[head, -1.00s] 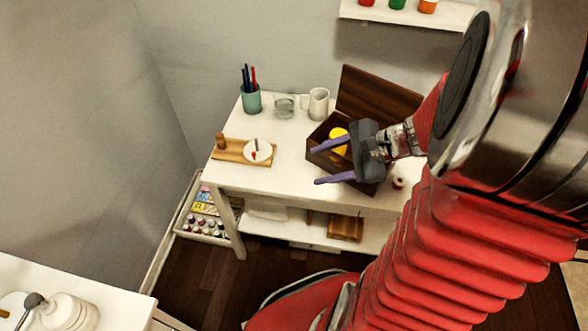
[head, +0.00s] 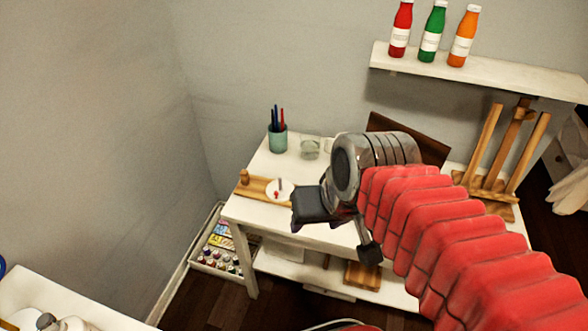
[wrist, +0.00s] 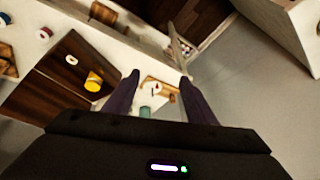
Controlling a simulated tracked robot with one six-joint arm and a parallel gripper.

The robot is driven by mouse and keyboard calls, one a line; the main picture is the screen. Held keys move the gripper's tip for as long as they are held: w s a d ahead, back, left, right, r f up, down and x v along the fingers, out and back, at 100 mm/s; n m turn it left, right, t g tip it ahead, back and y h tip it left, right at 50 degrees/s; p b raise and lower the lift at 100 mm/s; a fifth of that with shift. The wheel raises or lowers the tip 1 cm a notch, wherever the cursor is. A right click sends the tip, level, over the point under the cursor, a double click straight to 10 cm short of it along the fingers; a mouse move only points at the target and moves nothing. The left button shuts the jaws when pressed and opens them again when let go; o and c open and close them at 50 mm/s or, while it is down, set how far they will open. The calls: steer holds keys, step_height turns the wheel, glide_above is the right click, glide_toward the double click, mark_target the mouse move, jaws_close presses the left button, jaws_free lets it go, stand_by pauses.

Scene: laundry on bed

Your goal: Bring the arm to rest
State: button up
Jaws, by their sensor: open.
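My gripper (wrist: 158,78) is open and empty in the wrist view, its two dark purple fingers apart with nothing between them. In the head view my arm is bent over the white table (head: 262,219). In the wrist view a wooden tray (wrist: 166,89) with a white dish appears beyond the fingertips.
A green pen cup (head: 278,140), a glass (head: 310,148) and a wooden tray (head: 255,186) stand on the table. Behind are a shelf (head: 480,72) with bottles and a wooden easel (head: 515,140). A dark wooden box (wrist: 60,80) holds a yellow object (wrist: 94,82).

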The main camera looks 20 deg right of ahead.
steer(key=shift+s+a+r+n+t+h, duration=0.15)
steer(key=shift+r+n+t+h, duration=0.2)
steer(key=shift+r+n, duration=0.6)
steer(key=shift+c, duration=0.4)
